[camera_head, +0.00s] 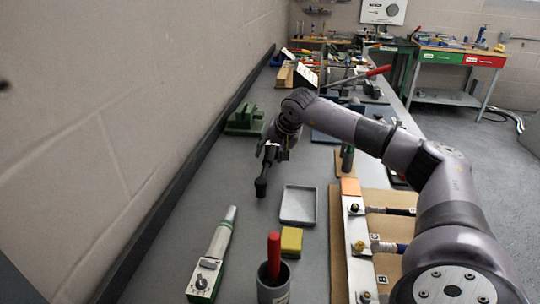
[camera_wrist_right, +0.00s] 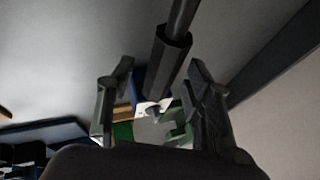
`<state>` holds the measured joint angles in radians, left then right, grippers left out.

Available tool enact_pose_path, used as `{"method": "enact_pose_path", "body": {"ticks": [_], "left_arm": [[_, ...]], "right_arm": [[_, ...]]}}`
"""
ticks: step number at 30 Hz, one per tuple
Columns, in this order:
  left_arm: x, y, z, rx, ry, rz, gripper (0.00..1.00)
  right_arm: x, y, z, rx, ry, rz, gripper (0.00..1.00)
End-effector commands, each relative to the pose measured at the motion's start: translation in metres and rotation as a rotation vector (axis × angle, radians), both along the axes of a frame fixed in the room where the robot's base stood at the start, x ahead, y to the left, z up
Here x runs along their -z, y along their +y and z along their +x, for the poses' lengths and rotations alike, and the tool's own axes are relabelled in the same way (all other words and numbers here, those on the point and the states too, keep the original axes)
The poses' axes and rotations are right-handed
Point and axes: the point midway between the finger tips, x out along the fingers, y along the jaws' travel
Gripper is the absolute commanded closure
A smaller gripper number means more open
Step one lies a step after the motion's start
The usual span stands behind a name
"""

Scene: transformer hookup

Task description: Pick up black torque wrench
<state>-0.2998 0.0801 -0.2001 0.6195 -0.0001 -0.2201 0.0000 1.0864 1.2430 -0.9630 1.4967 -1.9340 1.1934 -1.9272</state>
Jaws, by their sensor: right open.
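The black torque wrench (camera_head: 262,180) appears in the head view as a dark, thin shaft with a thicker dark end low at the bench surface, just below my right gripper (camera_head: 272,153). In the right wrist view the black shaft (camera_wrist_right: 168,60) with a thicker faceted part runs from the top edge down to between the two fingers of my right gripper (camera_wrist_right: 158,95). The fingers are open, with a gap on both sides of the wrench. Its far end is partly hidden by the gripper. My left gripper is not in view.
A grey tray (camera_head: 298,222), a yellow block (camera_head: 291,241) and a dark cup (camera_head: 273,289) holding a red-handled tool stand nearby. A grey-green meter (camera_head: 206,275) lies left. A green block (camera_head: 243,121) stands behind, near the wall. A wooden board (camera_head: 338,240) lies right.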

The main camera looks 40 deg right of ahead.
Motion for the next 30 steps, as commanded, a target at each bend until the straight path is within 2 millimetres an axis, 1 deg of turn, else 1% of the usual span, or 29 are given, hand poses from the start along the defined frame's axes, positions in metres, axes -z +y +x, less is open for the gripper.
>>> {"method": "enact_pose_path", "body": {"ticks": [3, 9, 10, 30], "left_arm": [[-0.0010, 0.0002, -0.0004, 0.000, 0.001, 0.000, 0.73], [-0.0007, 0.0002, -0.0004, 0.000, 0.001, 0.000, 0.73], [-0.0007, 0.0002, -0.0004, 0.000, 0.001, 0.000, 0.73], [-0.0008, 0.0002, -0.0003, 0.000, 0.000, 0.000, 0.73]], "right_arm": [[0.0067, -0.0008, 0.0041, 0.000, 0.000, 0.000, 0.53], [0.0074, -0.0009, 0.0043, 0.000, -0.001, -0.001, 0.53], [0.0074, -0.0009, 0.0044, 0.000, -0.001, -0.001, 0.55], [0.0070, -0.0009, 0.0041, 0.001, -0.001, 0.000, 0.99]]}}
